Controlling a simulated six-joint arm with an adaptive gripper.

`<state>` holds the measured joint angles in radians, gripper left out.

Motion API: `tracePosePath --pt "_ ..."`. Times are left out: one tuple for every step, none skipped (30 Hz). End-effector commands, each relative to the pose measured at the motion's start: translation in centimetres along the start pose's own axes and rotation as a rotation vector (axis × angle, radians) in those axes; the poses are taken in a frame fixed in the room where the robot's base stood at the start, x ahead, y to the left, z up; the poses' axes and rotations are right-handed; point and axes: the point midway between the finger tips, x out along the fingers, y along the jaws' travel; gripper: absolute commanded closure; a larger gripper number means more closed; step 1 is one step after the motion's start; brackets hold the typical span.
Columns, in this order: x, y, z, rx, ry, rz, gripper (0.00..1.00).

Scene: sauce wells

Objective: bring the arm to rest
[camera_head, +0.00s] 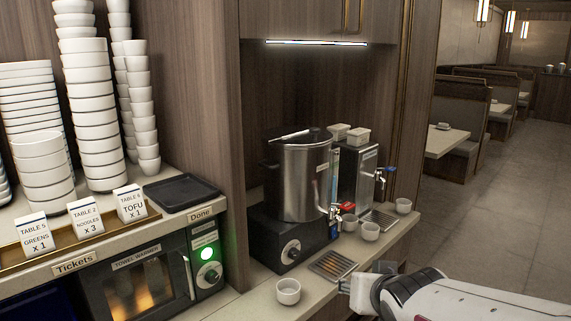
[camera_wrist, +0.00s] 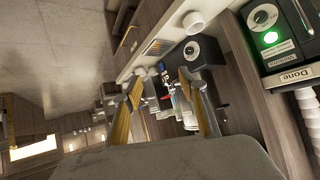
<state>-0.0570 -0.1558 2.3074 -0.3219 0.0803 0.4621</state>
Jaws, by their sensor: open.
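My gripper (camera_head: 362,284) is at the front right edge of the counter in the head view, beside the drip grate of the large urn. My arm reaches in from the lower right. In the wrist view my gripper (camera_wrist: 163,82) has its two fingers spread apart, with nothing held between them. The urn and dispenser show beyond the fingers, and that view is turned well away from upright.
A steel urn (camera_head: 305,185) and a smaller dispenser (camera_head: 360,180) stand on the counter. White cups (camera_head: 288,291) (camera_head: 370,231) (camera_head: 403,206) stand near them. Tall bowl stacks (camera_head: 90,110), a black tray (camera_head: 180,193) and a towel warmer (camera_head: 140,285) are left. Open floor (camera_head: 455,225) lies right.

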Motion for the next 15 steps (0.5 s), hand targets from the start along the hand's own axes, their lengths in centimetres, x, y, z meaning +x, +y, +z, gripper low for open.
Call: tracePosePath --pt "-1.2 0.5 0.4 -0.003 -0.012 0.015 0.58" --pt "-1.7 0.8 0.8 -0.006 -0.022 0.023 0.58" --pt "-2.5 1.2 1.2 -0.009 -0.035 0.034 0.58" --pt "-3.1 1.4 1.6 -0.013 -0.046 0.041 0.58" --pt "-3.7 1.7 2.0 -0.014 -0.058 0.048 0.58" --pt "-4.5 2.0 2.6 -0.018 -0.073 0.056 0.58" --pt "-5.0 2.2 3.0 -0.021 -0.084 0.063 0.58" --pt "-5.6 2.4 3.4 -0.022 -0.095 0.068 0.58" --pt "-6.4 2.7 4.0 -0.026 -0.110 0.074 0.58" --pt "-7.0 2.9 4.5 -0.028 -0.122 0.079 0.58" --pt "-7.5 3.1 5.0 -0.031 -0.135 0.082 0.58" --pt "-8.3 3.3 5.6 -0.033 -0.151 0.087 0.58" --pt "-8.9 3.4 6.1 -0.036 -0.163 0.090 0.58" --pt "-9.5 3.6 6.6 -0.037 -0.175 0.092 0.58" --pt "-10.2 3.7 7.3 -0.041 -0.192 0.094 0.58"
